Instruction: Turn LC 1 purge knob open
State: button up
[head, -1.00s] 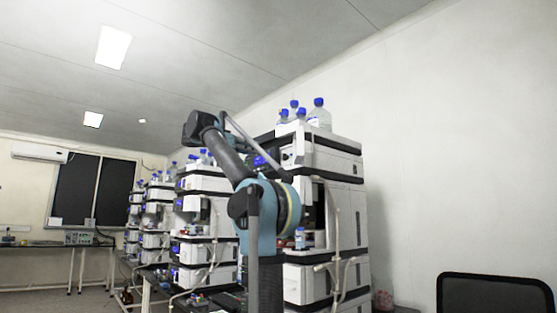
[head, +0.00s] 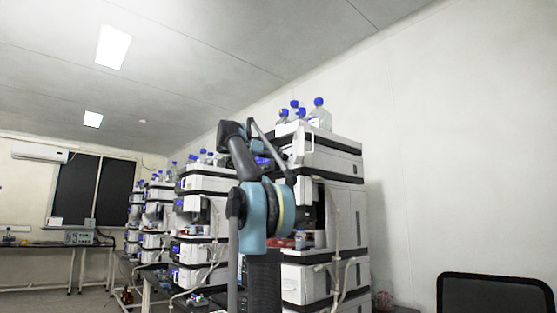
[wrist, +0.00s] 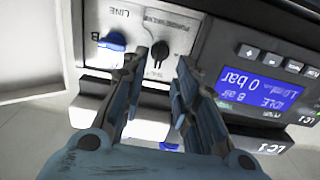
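The purge knob (wrist: 159,50) is a small black knob on the pale panel of the LC 1 module, near the top middle of the wrist view. A partly legible purge label is printed beside it. My gripper (wrist: 160,62) is open, its two dark fingers pointing at the panel, one on each side of the knob. No contact with the knob is visible, and the depth gap is hard to judge. In the head view the LC 1 column stack (head: 338,203) stands behind my arm, and my arm hides the knob.
A blue knob (wrist: 113,41) sits left of the purge knob, close to the left finger. A lit display (wrist: 258,88) and its buttons (wrist: 273,58) are on the right. Solvent bottles (head: 318,114) stand on the stack. A black chair (head: 495,293) is at lower right.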

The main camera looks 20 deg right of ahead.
aim_at(285, 157)
jog(key=shift+x, duration=1.75)
grip_shut()
